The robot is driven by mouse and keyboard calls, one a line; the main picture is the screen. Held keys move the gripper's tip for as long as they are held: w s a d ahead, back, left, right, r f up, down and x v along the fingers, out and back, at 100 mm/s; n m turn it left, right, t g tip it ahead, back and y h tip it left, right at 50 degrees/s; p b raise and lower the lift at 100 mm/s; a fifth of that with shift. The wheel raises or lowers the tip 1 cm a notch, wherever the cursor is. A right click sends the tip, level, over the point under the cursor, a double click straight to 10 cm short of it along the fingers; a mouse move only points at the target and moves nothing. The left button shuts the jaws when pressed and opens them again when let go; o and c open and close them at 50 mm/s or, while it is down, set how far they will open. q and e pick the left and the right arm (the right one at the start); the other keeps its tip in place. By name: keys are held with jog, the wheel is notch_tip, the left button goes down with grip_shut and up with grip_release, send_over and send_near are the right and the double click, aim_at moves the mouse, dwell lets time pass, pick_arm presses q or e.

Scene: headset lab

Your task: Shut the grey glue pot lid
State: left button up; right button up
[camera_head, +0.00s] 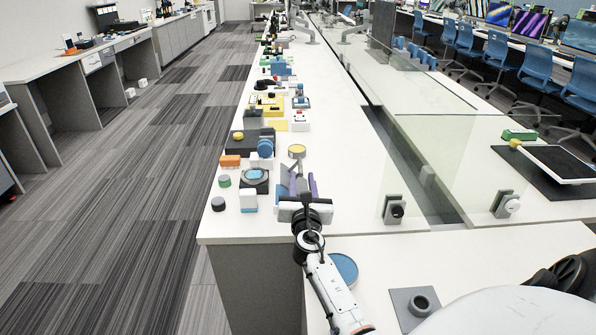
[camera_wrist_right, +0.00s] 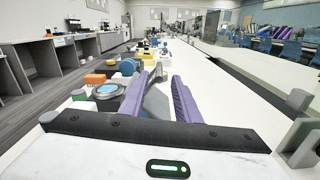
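My right gripper (camera_head: 303,187) is low over the near end of the white bench, its two purple fingers spread apart. In the right wrist view the gap between its fingers (camera_wrist_right: 162,98) also shows. A grey, slanted flat panel (camera_wrist_right: 156,104) stands between or just beyond the fingers; it looks like the raised lid of the grey glue pot. In the head view a grey panel (camera_head: 281,181) shows just left of the fingers. The pot body is mostly hidden by the gripper. I cannot tell whether a finger touches the panel. My left gripper is not in view.
Left of the gripper stand a blue-and-white box (camera_head: 248,202), a round blue-topped device (camera_head: 254,176), an orange block (camera_head: 230,161) and a dark puck (camera_head: 218,204). A yellow-topped tin (camera_head: 297,150) stands behind. Glass panels (camera_head: 408,170) rise to the right. Bench between is clear.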

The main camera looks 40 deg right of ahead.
aim_at(300, 168)
jog(key=b+x, duration=0.1)
jog(key=x, duration=0.3)
jog(key=shift+w+f, duration=0.1)
jog(key=shift+w+d+b, duration=0.35)
jog(key=shift+w, duration=0.05)
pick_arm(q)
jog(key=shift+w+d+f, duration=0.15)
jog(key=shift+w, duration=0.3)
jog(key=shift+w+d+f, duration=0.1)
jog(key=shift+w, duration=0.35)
pick_arm(e)
jog(key=c, duration=0.6)
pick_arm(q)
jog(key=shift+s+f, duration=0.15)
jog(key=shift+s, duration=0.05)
pick_arm(e)
grip_shut()
